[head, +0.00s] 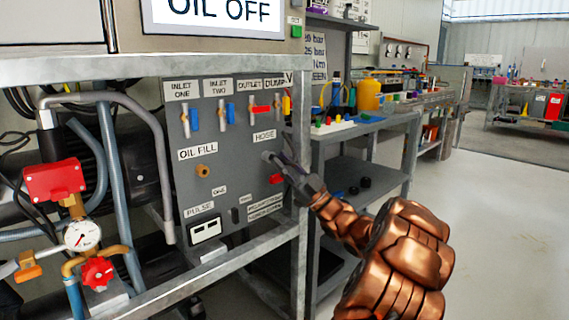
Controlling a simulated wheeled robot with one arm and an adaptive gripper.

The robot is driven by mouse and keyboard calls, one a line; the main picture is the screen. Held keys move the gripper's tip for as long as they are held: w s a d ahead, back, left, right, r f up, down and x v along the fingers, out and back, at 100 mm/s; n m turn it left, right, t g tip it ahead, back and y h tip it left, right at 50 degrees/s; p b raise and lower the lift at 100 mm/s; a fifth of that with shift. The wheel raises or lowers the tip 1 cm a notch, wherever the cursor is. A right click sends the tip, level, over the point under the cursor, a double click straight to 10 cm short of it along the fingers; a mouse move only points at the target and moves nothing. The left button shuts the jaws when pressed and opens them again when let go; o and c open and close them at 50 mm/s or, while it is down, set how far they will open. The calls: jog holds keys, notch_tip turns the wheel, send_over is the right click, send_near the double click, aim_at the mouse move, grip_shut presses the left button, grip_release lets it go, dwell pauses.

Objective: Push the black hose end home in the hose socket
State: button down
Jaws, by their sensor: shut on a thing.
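The grey panel (228,181) carries a HOSE label (264,135). Just below that label, a small grey round part (267,156) shows, which looks like the hose socket. My gripper (290,170) is at the right side of the panel, beside this part, shut on the black hose end. The hose end is small and dark and mostly hidden by the fingers. I cannot tell whether it touches the socket or how deep it sits.
Valves with blue and red handles (223,113) line the panel's top. A brass oil fill fitting (203,171) is left of the socket. A metal frame post (301,130) stands close to my gripper. A shelf bench (360,127) is behind; open floor (490,220) lies right.

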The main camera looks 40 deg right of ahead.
jog(key=shift+w, duration=0.1)
jog(key=c, duration=1)
grip_release()
jog(key=v, duration=1.2)
